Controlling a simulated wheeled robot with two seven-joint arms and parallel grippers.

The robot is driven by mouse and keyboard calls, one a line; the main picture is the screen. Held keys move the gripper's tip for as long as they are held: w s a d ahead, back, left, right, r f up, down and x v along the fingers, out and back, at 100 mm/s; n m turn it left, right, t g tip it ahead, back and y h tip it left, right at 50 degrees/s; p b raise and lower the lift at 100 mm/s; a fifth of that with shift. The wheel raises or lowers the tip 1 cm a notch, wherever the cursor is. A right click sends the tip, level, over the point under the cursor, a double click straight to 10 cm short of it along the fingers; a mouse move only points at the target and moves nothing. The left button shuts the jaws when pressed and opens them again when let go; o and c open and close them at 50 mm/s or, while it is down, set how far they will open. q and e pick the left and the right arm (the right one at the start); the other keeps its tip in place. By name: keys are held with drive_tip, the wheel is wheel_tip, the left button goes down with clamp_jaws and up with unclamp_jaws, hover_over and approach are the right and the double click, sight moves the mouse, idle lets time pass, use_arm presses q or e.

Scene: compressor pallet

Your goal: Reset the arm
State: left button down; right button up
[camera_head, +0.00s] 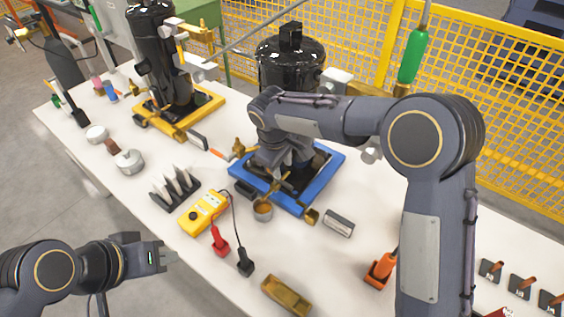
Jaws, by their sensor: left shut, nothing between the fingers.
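My left gripper (168,257) is at the lower left, shut and empty, in front of the table's near edge. My right arm comes in from the right, and its gripper (285,178) points down over the blue pallet (325,172). A black compressor (290,62) stands behind my right forearm, which hides its lower part. Brass fittings and a small brass cup (262,211) are close to the right gripper. Whether its fingers are open or touch anything is too small and dark to tell.
A second black compressor (155,45) stands on a yellow pallet (205,103) at the back left. A yellow meter (203,212), red and black clamps, a slotted rack (173,187) and a brass tray (286,296) lie on the white table. A yellow mesh fence (490,95) stands behind.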

drive_tip(key=s+d+r+m+y, duration=0.25)
drive_tip(key=s+d+r, duration=0.3)
drive_tip(key=d, duration=0.35)
drive_tip(key=s+d+r+m+y, duration=0.1)
drive_tip(key=s+d+r+m, duration=0.35)
drive_tip(key=s+d, duration=0.35)
drive_tip(key=s+d+f+m+t, duration=0.1)
drive_tip(key=s+d+m+t, duration=0.1)
drive_tip(key=s, duration=0.5)
drive_tip(key=s+d+f+m+t+y, duration=0.1)
drive_tip(key=s+d+m, duration=0.1)
drive_tip(key=s, duration=0.6)
drive_tip(key=shift+m+t, duration=0.4)
drive_tip(key=shift+m, duration=0.4)
drive_tip(key=shift+y, duration=0.25)
